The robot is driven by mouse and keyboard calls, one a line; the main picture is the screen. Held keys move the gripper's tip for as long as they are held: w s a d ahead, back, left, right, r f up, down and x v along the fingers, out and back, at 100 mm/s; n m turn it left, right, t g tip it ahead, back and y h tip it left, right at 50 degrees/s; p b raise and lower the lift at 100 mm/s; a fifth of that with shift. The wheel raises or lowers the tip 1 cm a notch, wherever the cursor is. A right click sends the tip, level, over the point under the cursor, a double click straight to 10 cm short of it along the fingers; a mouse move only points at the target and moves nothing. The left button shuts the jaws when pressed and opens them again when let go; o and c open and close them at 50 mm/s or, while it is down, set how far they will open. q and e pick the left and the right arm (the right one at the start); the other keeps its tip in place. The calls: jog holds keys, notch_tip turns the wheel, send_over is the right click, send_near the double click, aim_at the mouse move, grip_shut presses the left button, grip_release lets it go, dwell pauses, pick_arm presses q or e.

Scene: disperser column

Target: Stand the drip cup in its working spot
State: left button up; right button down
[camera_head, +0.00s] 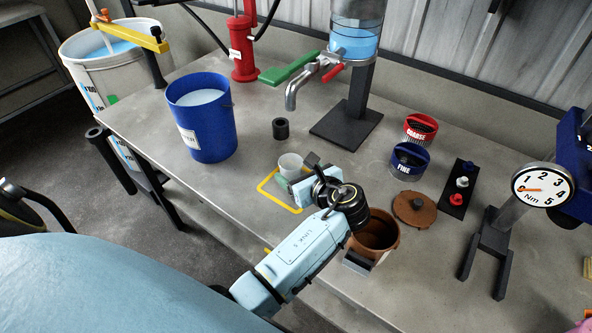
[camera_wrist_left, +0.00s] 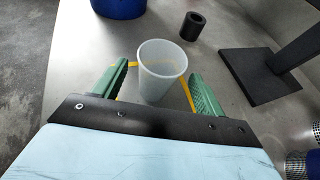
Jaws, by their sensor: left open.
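The drip cup (camera_head: 290,162) is a small translucent white cup, upright at the yellow square outline (camera_head: 268,194) on the bench. The wrist view shows the cup (camera_wrist_left: 162,72) between my open green fingers, with yellow line on both sides of it. My left gripper (camera_head: 291,178) is low over the outline, its fingers on either side of the cup; in the wrist view my left gripper (camera_wrist_left: 158,84) shows a gap at the right finger. The cup's base is partly hidden, so I cannot tell whether it touches the bench. My right gripper is out of view.
The column's metal tap (camera_head: 292,95) overhangs behind the cup. A black ring (camera_head: 281,129) and blue bucket (camera_head: 203,120) stand left and behind. A brown pot (camera_head: 377,232) is close beside my left wrist. Red and blue canisters (camera_head: 409,161) and a dial gauge (camera_head: 541,189) stand right.

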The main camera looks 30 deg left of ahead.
pick_arm(q)
jog(key=p+v, duration=0.1)
jog(key=v, duration=1)
